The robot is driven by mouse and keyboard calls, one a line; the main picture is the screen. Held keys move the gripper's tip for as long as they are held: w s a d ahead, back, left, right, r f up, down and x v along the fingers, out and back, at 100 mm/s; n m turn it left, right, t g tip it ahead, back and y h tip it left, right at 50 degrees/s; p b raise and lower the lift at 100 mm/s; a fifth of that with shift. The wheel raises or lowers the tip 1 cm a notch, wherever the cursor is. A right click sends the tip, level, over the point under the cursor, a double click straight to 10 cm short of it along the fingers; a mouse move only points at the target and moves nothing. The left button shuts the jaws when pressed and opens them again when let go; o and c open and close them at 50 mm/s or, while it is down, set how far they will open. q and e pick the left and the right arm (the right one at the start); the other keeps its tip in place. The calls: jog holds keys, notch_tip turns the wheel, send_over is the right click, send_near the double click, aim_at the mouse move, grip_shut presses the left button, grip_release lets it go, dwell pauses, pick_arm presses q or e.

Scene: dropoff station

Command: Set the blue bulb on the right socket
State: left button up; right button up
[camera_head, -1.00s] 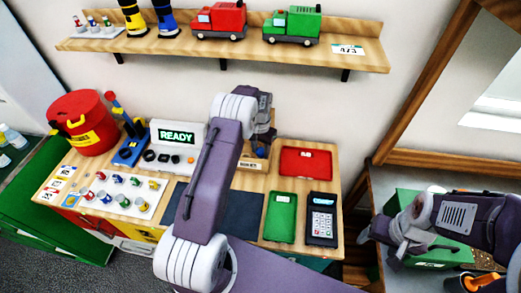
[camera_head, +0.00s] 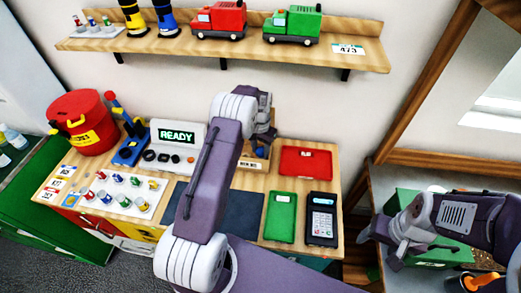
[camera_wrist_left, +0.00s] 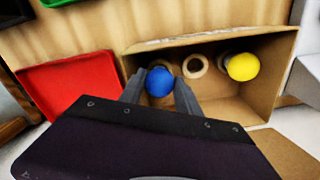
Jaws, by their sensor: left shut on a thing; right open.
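The blue bulb (camera_wrist_left: 159,82) is between the fingers of my left gripper (camera_wrist_left: 160,92) in the left wrist view; the gripper is shut on it. It is at the left end of an open wooden box (camera_wrist_left: 268,105), as that view shows it. Beside it are an empty ring-shaped socket (camera_wrist_left: 195,66) and a yellow bulb (camera_wrist_left: 242,67). In the head view my left gripper (camera_head: 262,140) covers most of the box (camera_head: 253,164). My right gripper (camera_head: 397,250) is open, off to the right.
A red tray (camera_head: 305,162) lies beside the box, with a green tray (camera_head: 280,217) and a keypad device (camera_head: 322,220) in front. A READY display (camera_head: 177,135) and a white rack of small bulbs (camera_head: 122,193) stand to the left. A shelf (camera_head: 230,48) with toy trucks hangs above.

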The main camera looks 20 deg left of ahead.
pick_arm(q)
jog(key=shift+r+p, duration=0.4)
jog(key=shift+r, duration=0.35)
jog(key=shift+f+b, duration=0.5)
jog(key=shift+f, duration=0.35)
dwell(0.4)
jog(key=shift+r, duration=0.15)
jog(key=shift+r+p, duration=0.6)
jog(key=shift+r, duration=0.1)
jog(key=shift+f+b, duration=0.6)
jog(key=shift+f, duration=0.3)
dwell(0.4)
jog(key=o, duration=0.8)
jog(key=shift+r, duration=0.15)
